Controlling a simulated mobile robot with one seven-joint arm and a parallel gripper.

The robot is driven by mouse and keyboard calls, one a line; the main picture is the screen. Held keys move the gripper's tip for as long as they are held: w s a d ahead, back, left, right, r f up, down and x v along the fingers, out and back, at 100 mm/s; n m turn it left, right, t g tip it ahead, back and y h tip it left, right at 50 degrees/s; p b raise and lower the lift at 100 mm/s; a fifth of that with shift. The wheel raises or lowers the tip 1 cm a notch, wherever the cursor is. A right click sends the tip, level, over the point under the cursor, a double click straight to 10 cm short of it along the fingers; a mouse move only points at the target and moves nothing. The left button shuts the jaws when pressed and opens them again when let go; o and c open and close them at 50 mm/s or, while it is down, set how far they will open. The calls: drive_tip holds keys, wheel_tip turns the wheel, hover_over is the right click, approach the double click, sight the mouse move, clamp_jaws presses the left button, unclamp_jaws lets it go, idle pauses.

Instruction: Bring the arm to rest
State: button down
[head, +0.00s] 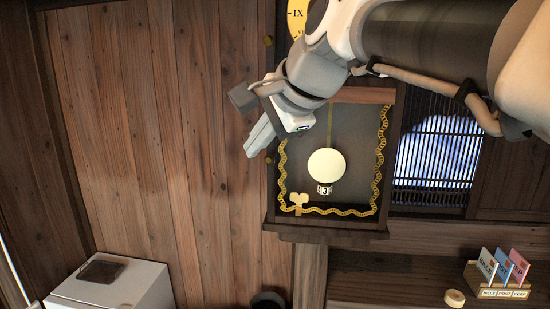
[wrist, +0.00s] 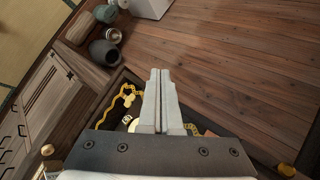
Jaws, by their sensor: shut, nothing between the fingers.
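My arm reaches in from the upper right in the head view. My gripper (head: 258,142) is in front of the left side of a wall clock case (head: 284,215), its fingers pointing down and left. In the wrist view my gripper (wrist: 160,75) shows its two fingers pressed together with nothing between them. The clock's round pale pendulum (head: 327,166) hangs inside the case, above a small tag marked 3 (head: 324,190). A gold key-shaped piece (head: 299,200) is at the case's lower left. My arm hides much of the dial (head: 297,14).
A wooden plank wall (head: 160,130) fills the left. A white box-like unit (head: 115,285) stands lower left. A shelf at lower right holds a card rack (head: 500,292) and a small round wooden thing (head: 454,298). Several jars, one dark grey (wrist: 104,53), show in the wrist view.

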drive_tip(key=s+d+f+n+g+h+b, duration=0.1)
drive_tip(key=s+d+f+n+h, duration=0.1)
drive_tip(key=s+d+f+n, duration=0.3)
drive_tip(key=s+d+f+n+g+h, duration=0.1)
drive_tip(key=s+d+f+n+h, duration=0.2)
drive_tip(key=s+d+f, duration=0.9)
wheel_tip(320, 180, down, 7)
drive_tip(key=s+n, duration=0.1)
drive_tip(key=n, duration=0.1)
drive_tip(key=shift+d+f+n+h+b, duration=0.2)
drive_tip(key=shift+d+n+h+b, duration=0.1)
drive_tip(key=shift+b, duration=0.05)
drive_tip(key=shift+w, duration=0.1)
